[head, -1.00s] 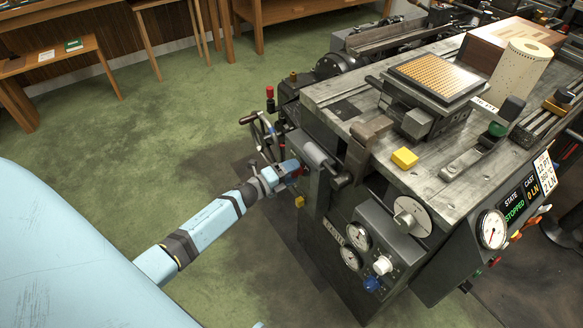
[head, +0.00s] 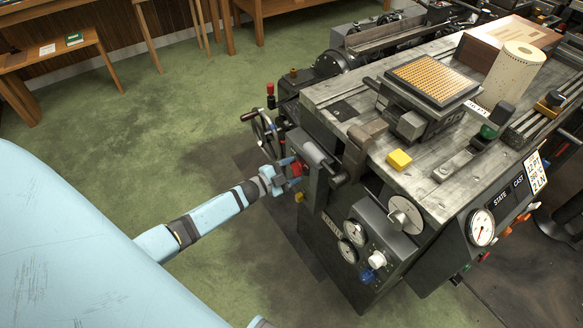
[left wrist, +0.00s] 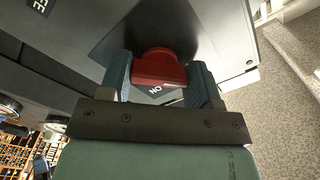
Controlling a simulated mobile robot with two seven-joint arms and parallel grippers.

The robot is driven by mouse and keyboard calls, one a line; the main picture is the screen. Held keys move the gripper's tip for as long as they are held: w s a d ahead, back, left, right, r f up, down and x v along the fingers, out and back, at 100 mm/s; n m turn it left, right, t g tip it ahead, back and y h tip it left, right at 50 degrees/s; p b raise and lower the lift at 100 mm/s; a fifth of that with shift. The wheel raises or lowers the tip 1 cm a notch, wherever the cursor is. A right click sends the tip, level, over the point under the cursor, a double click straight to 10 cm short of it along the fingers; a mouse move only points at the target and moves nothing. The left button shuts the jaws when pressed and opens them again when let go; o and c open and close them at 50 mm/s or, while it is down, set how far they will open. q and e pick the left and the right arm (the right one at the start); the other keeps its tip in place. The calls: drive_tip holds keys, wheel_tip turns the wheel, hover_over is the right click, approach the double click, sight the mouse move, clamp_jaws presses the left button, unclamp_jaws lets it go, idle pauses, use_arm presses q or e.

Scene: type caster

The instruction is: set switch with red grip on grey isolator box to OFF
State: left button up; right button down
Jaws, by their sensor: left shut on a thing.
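The switch's red grip (left wrist: 158,68) sits between the two blue fingers of my left gripper (left wrist: 160,82) in the left wrist view. The fingers are shut on its two sides. White letters of an ON mark, upside down in this view, show just below the grip. The grey isolator box (left wrist: 225,30) fills the area behind it; no OFF mark is visible. In the head view my left gripper (head: 288,174) is at the near left end of the machine, with a bit of red (head: 297,168) showing beside it. My right gripper is not in view.
A handwheel (head: 262,130) stands just behind my left gripper. The casting machine (head: 335,95) fills the right, with gauges (head: 354,232) and a dark state display (head: 512,198). Green floor is clear to the left.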

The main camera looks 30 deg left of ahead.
use_arm(q)
drive_tip(key=shift+n, duration=0.6)
drive_tip(key=o, duration=0.9)
drive_tip(key=shift+s, duration=0.1)
drive_tip(key=p+v, duration=0.1)
drive_tip(key=v, duration=1.2)
drive_tip(key=shift+s+a, duration=0.25)
drive_tip(key=shift+s, duration=0.05)
drive_tip(key=shift+f, duration=0.1)
